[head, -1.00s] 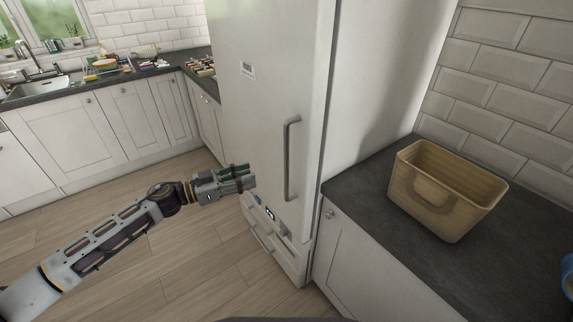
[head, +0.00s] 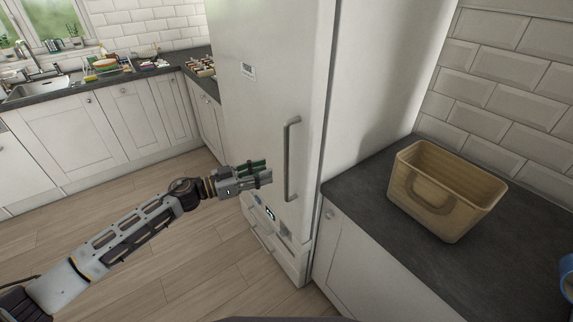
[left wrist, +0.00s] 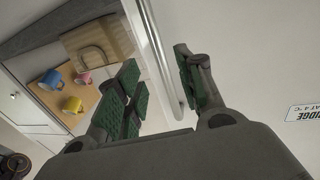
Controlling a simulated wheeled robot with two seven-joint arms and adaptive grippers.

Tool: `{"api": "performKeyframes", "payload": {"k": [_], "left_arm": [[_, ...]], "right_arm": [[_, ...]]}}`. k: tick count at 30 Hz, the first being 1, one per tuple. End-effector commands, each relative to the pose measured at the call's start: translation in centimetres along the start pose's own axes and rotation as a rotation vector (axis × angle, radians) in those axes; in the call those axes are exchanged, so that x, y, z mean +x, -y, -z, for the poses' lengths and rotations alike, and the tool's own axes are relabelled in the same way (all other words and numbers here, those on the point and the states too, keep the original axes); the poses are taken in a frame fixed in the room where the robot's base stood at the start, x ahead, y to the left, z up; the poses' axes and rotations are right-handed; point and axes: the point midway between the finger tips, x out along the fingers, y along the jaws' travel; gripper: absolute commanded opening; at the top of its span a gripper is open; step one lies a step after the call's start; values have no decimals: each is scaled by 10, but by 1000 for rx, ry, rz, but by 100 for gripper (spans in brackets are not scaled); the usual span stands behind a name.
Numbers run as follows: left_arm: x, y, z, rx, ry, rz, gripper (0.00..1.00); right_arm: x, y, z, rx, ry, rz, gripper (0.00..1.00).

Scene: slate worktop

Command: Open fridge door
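The tall white fridge (head: 262,110) stands in the middle of the head view, its door shut. A grey vertical bar handle (head: 290,160) is near the door's right edge. My left gripper (head: 262,172) is just left of the handle's lower half, apart from it in that view. In the left wrist view the gripper (left wrist: 155,85) is open, with green pads on its fingers. The handle (left wrist: 158,50) runs through the space between the two sides of fingers; I cannot tell whether any pad touches it. My right gripper is not in view.
A dark worktop (head: 370,185) right of the fridge holds a tan basket (head: 440,215). A blue mug (head: 567,280) is cut off at the right edge. The left wrist view shows yellow (left wrist: 72,104), pink and blue mugs. The wooden floor (head: 180,270) left of the fridge is clear.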

Motion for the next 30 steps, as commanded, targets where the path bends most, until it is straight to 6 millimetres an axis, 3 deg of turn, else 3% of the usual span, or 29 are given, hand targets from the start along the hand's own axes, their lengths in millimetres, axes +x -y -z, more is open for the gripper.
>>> {"api": "performKeyframes", "payload": {"k": [21,30], "left_arm": [[68,0,1,0,-2,0,37],[84,0,0,1,0,0,37]], "right_arm": [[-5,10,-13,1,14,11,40],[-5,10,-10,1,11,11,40]]}}
